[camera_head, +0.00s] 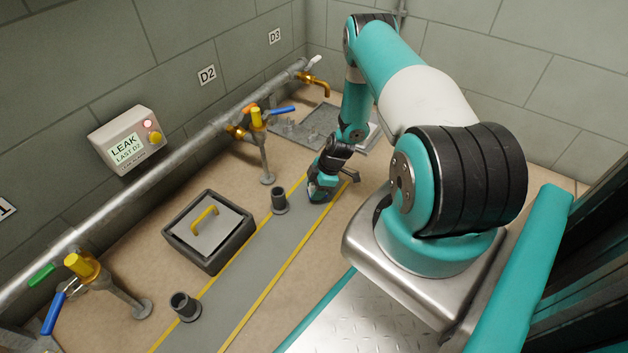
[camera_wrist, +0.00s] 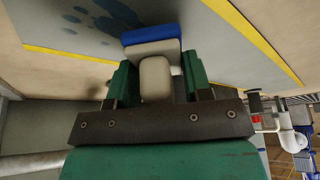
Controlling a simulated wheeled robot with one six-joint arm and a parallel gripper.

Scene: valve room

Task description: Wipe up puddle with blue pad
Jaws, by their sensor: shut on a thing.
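My gripper (camera_wrist: 152,82) is shut on the pale handle of the blue pad (camera_wrist: 151,36), between its green fingers in the wrist view. The pad has a blue layer on its far side and a pale body. The puddle (camera_wrist: 108,14) shows as dark blue patches with small drops on the grey floor strip, just past the pad at the upper left. I cannot tell whether the pad touches the floor. In the head view my gripper (camera_head: 322,188) is low over the far part of the strip; pad and puddle cannot be made out there.
The grey strip (camera_head: 250,258) has yellow edge lines. Two short dark pipe stubs (camera_head: 279,200) (camera_head: 185,306) and a dark box with a yellow-handled lid (camera_head: 209,231) stand left of my gripper. Pipe valves (camera_head: 257,118) line the wall below a panel reading "LEAK LAST D2" (camera_head: 127,140).

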